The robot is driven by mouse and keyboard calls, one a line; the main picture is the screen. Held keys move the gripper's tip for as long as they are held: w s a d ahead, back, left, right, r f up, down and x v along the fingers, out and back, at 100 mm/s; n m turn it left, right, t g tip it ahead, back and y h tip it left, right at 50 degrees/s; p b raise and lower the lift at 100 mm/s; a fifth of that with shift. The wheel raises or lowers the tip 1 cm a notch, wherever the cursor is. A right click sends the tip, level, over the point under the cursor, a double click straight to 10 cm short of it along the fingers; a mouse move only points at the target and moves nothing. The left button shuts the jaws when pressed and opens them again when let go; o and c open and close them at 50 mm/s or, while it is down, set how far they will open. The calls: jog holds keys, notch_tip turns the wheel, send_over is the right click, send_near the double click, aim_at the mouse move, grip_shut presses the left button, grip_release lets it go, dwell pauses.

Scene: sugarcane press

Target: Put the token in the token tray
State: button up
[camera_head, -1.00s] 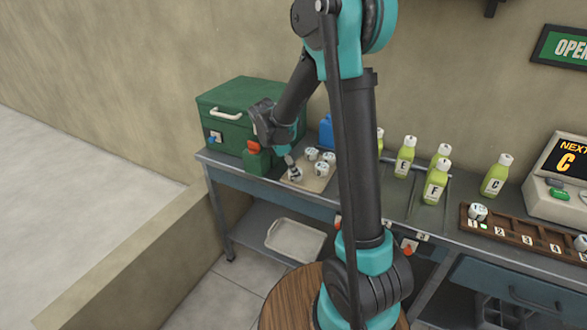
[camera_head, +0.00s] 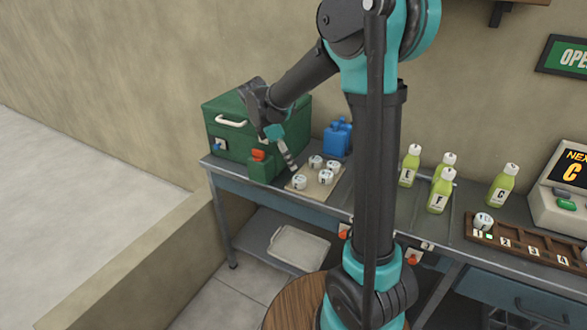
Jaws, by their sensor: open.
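Several white cylindrical tokens with dark markings, including the front-left token (camera_head: 299,182), stand on a flat tan tray (camera_head: 318,193) on the bench. My gripper (camera_head: 291,166) is open, just above and behind the front-left token, with a small visible gap between them. Nothing shows between its fingers. Another white token (camera_head: 484,220) stands at slot 1 of a brown numbered rack (camera_head: 521,247) on the right. The token letters are too small to read surely.
Lettered juice bottles (camera_head: 440,192) stand to the right. A display machine (camera_head: 567,190) shows "NEXT C". My arm hides part of the bench.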

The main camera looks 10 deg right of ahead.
jog(key=s+d+f+m+t+y, duration=0.1)
jog(key=s+d+f+m, duration=0.2)
jog(key=s+m, duration=0.3)
jog(key=s+d+f+m+t+y, duration=0.1)
jog(key=s+d+f+m+y, duration=0.1)
jog(key=s+m, duration=0.5)
jog(key=s+d+f+m+t+y, duration=0.1)
jog(key=s+d+f+m, duration=0.3)
jog(key=s+m, duration=0.2)
jog(key=shift+s+d+m+y, duration=0.3)
jog(key=shift+s+m, duration=0.1)
jog(key=shift+s, duration=0.8)
